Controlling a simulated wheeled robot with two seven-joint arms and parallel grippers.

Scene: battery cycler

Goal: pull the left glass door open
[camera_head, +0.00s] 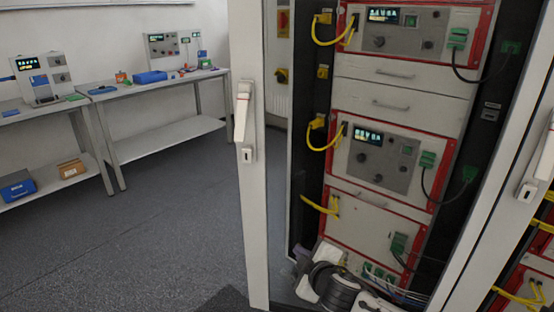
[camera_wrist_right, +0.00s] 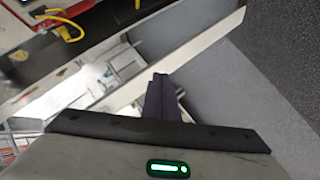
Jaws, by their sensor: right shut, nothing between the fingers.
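The left glass door (camera_head: 252,190) has a white frame with a white lever handle (camera_head: 242,112) and a lock plate below it. Its upright stands well out from the rack, with a gap between them, so the door looks partly open. My right gripper (camera_head: 302,254) is low in the head view, between the door's upright and the lower rack modules. Its dark fingers (camera_wrist_right: 161,98) are shut and empty in the right wrist view, beside a pale frame bar. I cannot tell whether they touch the door. My left gripper is out of view.
The right door (camera_head: 520,175) has its own handle at the right. The rack's instrument modules (camera_head: 385,160) carry yellow and black cables (camera_head: 325,140). Workbenches (camera_head: 150,95) with instruments stand at the back left. The grey floor (camera_head: 150,230) left of the door is clear.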

